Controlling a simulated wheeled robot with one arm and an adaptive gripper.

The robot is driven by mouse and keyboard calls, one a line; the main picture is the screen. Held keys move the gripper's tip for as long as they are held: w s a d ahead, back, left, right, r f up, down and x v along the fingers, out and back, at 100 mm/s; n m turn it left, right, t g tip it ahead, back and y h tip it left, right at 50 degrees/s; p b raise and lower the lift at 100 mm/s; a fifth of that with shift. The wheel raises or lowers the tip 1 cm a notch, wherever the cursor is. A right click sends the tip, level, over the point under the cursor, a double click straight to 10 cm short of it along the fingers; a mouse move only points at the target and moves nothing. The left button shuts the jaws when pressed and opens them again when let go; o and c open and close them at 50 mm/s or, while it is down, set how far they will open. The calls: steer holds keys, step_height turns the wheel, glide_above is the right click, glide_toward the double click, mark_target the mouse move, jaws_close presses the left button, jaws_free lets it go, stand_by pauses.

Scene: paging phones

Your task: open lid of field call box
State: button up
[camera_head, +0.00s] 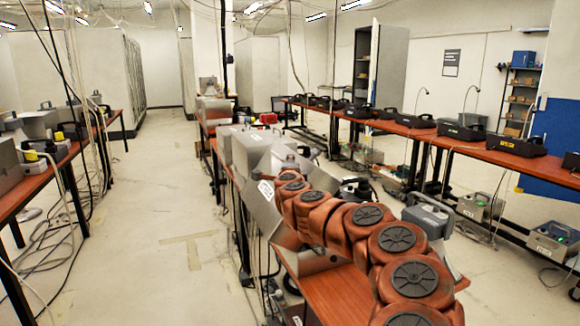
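My reddish-brown arm with dark round caps reaches from the lower right towards the middle. I cannot pick out my gripper's fingers clearly at its far end, among the boxes there. No box is clearly marked as the field call box. A grey box with a dark handle (428,216) stands right of my arm and looks closed. A silvery metal box or panel (262,212) is left of my arm, partly hidden by it. A dark curved object (356,188) shows just behind my arm; I cannot tell what it is.
The wooden table (335,297) lies under my arm. More grey boxes (250,148) stand farther along the row. Black cases (517,143) line the right bench.

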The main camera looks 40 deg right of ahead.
steer(key=shift+s+a, duration=0.15)
steer(key=shift+a, duration=0.05)
stand_by(0.3)
steer(key=shift+s+a, duration=0.15)
steer(key=b+v, duration=0.2)
steer(key=v, duration=0.6)
steer(key=shift+s, duration=0.2)
stand_by(0.6)
steer(key=shift+a, duration=0.1)
stand_by(0.3)
